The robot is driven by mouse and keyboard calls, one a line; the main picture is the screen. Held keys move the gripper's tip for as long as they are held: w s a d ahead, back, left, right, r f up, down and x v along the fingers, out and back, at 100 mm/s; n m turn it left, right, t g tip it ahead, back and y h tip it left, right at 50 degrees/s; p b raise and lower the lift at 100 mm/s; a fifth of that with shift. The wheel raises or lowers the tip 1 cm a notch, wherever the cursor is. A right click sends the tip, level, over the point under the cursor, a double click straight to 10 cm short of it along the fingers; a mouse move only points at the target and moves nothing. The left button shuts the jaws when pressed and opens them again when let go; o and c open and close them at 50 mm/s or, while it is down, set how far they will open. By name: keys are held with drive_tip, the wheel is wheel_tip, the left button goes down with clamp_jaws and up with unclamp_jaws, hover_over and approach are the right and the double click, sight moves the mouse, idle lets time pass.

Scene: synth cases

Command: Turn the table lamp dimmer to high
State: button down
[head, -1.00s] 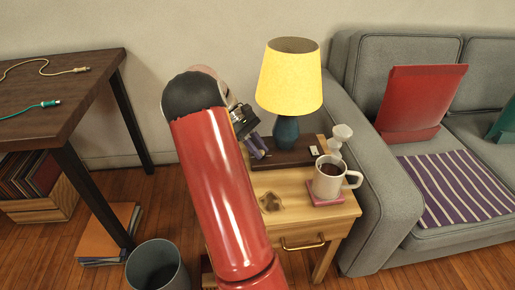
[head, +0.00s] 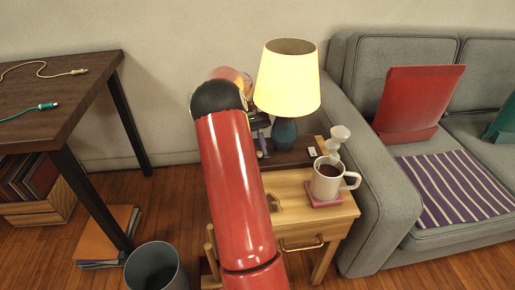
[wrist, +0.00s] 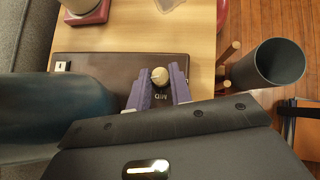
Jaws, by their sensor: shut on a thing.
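The table lamp has a glowing yellow shade (head: 287,78) and a dark teal body (head: 284,133). Its dark brown base board (head: 290,158) lies on the wooden side table (head: 290,189). In the wrist view the base (wrist: 95,72) carries a small pale dimmer knob (wrist: 160,75), with lettering beside it that seems to read MID. My gripper (wrist: 159,82) has its purple fingers on both sides of the knob, shut on it. In the head view my arm hides the knob and most of the gripper (head: 262,148).
A mug of dark drink (head: 327,181) stands on a pink coaster (head: 324,201) at the table's front right. A small white object (head: 338,137) stands behind it. A grey sofa (head: 380,190) is at the right, a bin (head: 155,270) at the lower left.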

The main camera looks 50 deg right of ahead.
idle(0.4)
drive_tip(key=c, duration=1.3)
unclamp_jaws()
drive_tip(key=shift+o, duration=0.2)
